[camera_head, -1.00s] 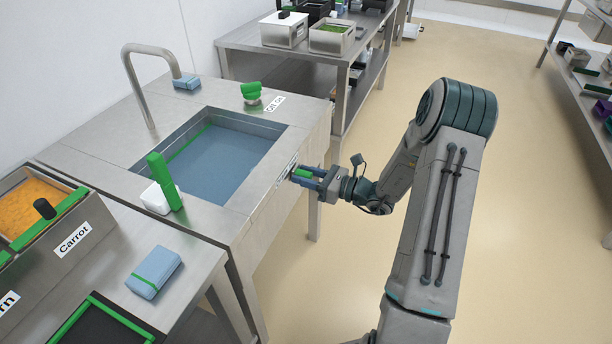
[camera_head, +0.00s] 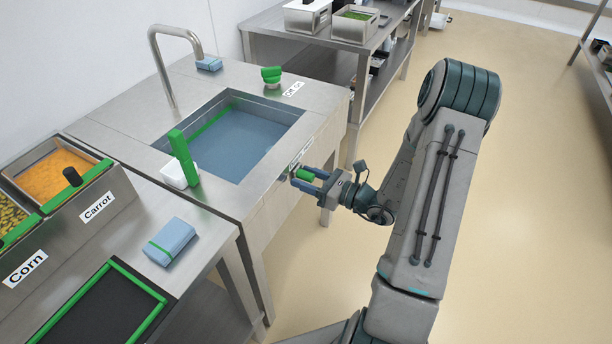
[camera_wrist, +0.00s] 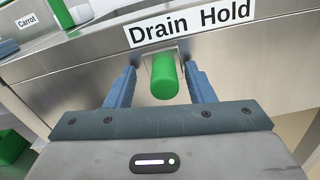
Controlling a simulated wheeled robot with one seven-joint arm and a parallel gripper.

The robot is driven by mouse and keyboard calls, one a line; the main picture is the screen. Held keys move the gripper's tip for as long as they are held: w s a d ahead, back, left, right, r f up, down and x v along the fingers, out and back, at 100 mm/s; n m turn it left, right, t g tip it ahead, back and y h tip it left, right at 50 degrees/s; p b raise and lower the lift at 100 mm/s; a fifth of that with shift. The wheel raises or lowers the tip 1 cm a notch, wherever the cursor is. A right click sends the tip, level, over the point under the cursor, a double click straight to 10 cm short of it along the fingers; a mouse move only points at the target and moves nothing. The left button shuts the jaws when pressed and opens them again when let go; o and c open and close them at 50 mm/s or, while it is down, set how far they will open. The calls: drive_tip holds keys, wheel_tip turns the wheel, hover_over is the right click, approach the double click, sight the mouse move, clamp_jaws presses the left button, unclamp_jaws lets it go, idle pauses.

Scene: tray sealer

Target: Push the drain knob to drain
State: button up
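The green drain knob (camera_wrist: 164,77) sticks out of a small square plate on the metal front of the sink unit, below the "Drain Hold" label (camera_wrist: 192,22). In the wrist view it lies under the word "Drain". My gripper (camera_wrist: 163,80) is open, with one blue finger on each side of the knob and a visible gap on both sides. In the head view my gripper (camera_head: 307,178) is at the sink's front panel, with green showing between its fingers. The sink (camera_head: 237,145) holds bluish water.
A faucet (camera_head: 160,65) and a green-handled item (camera_head: 182,158) stand around the basin. The counter at left holds carrot and corn bins, a folded blue cloth (camera_head: 170,240) and a dark tray (camera_head: 100,315). The floor right of my arm is clear.

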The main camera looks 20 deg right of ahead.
idle(0.3)
drive_tip(key=p+v, duration=0.1)
drive_tip(key=v, duration=1.3)
drive_tip(key=shift+r, duration=0.1)
drive_tip(key=s+a+r+n+g+h+p, duration=0.1)
drive_tip(key=s+a+r+n+g+p, duration=0.35)
drive_tip(key=a+r+n+g, duration=0.3)
drive_tip(key=s+a+r+n+g+h+p, duration=0.25)
drive_tip(key=a+r+n+g+p, duration=0.35)
drive_tip(key=r+n, duration=0.3)
drive_tip(key=s+r+n+t+h+p, duration=0.1)
drive_tip(key=s+r+n+h+p, duration=0.1)
drive_tip(key=r+n, duration=0.4)
drive_tip(key=s+r+n+t+h+p, duration=0.2)
drive_tip(key=r+n+h+p, duration=0.2)
drive_tip(key=r, duration=0.6)
drive_tip(key=n+h, duration=0.2)
drive_tip(key=h, duration=0.1)
drive_tip(key=shift+s+p, duration=0.35)
